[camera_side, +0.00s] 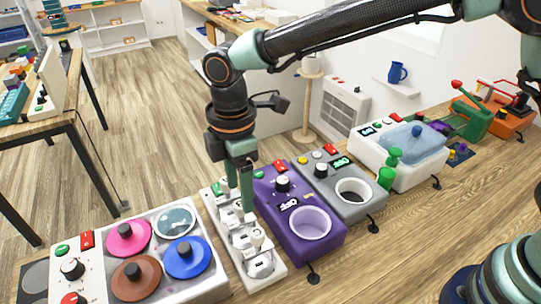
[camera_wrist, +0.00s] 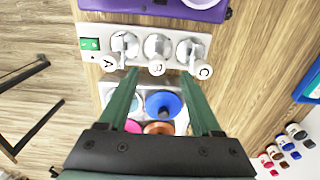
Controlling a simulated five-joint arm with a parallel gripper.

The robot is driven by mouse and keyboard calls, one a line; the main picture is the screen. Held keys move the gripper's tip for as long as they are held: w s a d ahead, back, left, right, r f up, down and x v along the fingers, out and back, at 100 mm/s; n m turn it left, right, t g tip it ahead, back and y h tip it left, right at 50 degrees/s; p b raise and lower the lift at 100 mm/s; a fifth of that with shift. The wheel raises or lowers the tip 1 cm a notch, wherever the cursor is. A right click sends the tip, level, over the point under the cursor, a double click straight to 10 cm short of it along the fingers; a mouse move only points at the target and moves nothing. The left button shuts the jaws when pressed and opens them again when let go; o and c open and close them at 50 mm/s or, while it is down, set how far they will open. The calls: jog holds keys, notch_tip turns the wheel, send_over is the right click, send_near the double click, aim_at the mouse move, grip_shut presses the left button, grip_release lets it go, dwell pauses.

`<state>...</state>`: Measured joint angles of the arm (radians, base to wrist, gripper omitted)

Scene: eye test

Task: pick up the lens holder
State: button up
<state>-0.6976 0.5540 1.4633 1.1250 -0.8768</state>
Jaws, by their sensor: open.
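I cannot make out anything that is clearly a lens holder in either view. My gripper (camera_side: 240,200) is open and points down over a white strip (camera_side: 266,279) with a green switch and round sockets. In the wrist view my gripper (camera_wrist: 159,74) has its two green fingers spread, with nothing held between them. Beyond the fingertips there, the white strip (camera_wrist: 90,57) carries three silver levers with round ends marked A (camera_wrist: 108,63), B (camera_wrist: 157,68) and C (camera_wrist: 204,70). In the side view my fingers hide part of the strip. I cannot tell whether they touch it.
Right are a purple box (camera_side: 287,241), a grey box (camera_side: 372,204), and a basin unit with a green pump bottle (camera_side: 387,175).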

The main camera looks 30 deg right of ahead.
aim_at(241, 217)
jog(key=f, duration=0.8)
jog(key=shift+w+f, duration=0.2)
jog(key=shift+f, duration=0.15)
grip_shut()
